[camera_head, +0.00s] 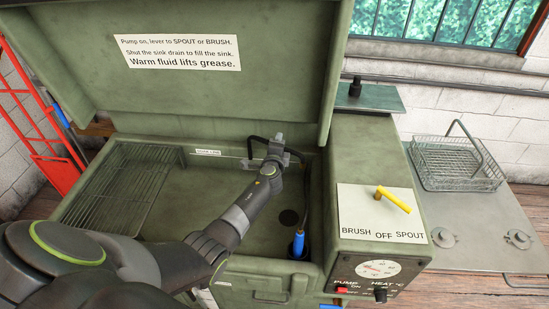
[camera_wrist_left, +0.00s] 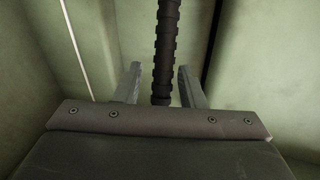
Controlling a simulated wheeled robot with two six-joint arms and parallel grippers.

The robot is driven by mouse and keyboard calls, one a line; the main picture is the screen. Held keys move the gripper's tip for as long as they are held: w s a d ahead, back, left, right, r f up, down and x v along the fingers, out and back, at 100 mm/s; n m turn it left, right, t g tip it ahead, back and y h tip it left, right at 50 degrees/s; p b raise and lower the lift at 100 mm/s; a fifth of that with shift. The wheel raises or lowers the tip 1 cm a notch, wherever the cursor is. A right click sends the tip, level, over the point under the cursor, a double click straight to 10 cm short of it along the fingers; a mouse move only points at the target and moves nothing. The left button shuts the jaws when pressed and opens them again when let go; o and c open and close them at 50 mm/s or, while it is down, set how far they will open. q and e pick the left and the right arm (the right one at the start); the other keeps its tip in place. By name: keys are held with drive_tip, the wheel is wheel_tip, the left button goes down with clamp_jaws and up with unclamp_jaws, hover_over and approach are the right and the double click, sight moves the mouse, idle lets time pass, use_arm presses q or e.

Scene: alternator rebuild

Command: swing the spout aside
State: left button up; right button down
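The spout (camera_head: 258,140) is a black bent tube at the back of the green sink, partly hidden by my left gripper (camera_head: 278,142). In the left wrist view, the ribbed black spout (camera_wrist_left: 167,45) runs upright between the two fingers of my left gripper (camera_wrist_left: 158,72). The fingers stand apart with a gap visible on each side of it, so the gripper is open around the spout and not closed on it. My right gripper is in neither view.
A raised green lid (camera_head: 220,85) stands behind the sink. A wire rack (camera_head: 125,185) lies at left. A blue-handled brush (camera_head: 298,244) hangs at the sink's right side, near a dark drain (camera_head: 289,217). A yellow lever (camera_head: 395,200) and wire basket (camera_head: 455,160) are at right.

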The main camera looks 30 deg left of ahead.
use_arm(q)
drive_tip(key=p+v, duration=0.2)
drive_tip(key=v, duration=1.4)
drive_tip(key=shift+s+d+r+p, duration=0.2)
drive_tip(key=shift+s+p, duration=0.1)
drive_tip(key=shift+s, duration=0.05)
